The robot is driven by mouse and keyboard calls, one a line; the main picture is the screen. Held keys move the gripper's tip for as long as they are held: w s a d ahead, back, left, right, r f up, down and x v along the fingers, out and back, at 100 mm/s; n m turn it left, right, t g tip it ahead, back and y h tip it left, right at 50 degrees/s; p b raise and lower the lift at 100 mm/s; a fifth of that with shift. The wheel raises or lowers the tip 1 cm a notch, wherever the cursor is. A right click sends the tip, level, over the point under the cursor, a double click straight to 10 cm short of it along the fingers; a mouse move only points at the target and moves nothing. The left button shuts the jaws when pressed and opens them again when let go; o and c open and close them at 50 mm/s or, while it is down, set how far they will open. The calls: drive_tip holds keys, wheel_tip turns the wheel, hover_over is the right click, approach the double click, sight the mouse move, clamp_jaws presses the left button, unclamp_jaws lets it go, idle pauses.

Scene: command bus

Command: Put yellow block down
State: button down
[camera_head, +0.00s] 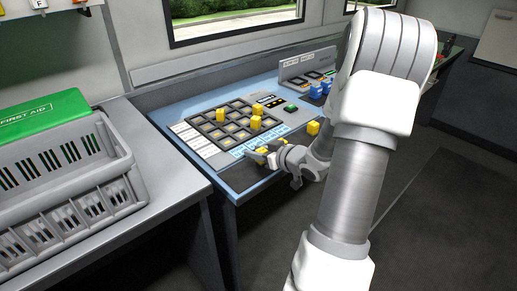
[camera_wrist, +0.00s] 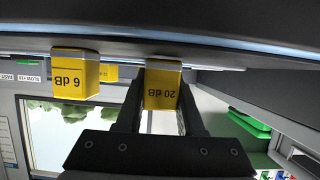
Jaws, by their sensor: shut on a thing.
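My gripper (camera_head: 262,158) is at the front edge of the blue-topped desk, low over the panel's near side. In the wrist view, which looks upside down, its two fingers (camera_wrist: 160,100) are shut on a yellow block marked 20 dB (camera_wrist: 163,88). A yellow block marked 6 dB (camera_wrist: 75,78) stands beside it, apart from the fingers. Part of another yellow block (camera_wrist: 108,72) shows behind that one. In the head view, yellow blocks stand on the gridded board (camera_head: 205,133), including a left one (camera_head: 220,115). I cannot tell whether the held block touches the desk.
Another yellow block (camera_head: 313,128) stands right of the gripper, near my arm. Blue knobs (camera_head: 316,90) and a raised grey panel (camera_head: 305,65) are at the back right. A grey crate (camera_head: 70,170) and a green first aid box (camera_head: 42,115) are on the left counter.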

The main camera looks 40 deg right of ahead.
drive_tip(key=shift+f, duration=0.2)
drive_tip(key=c, duration=0.5)
unclamp_jaws()
drive_tip(key=shift+b, duration=0.3)
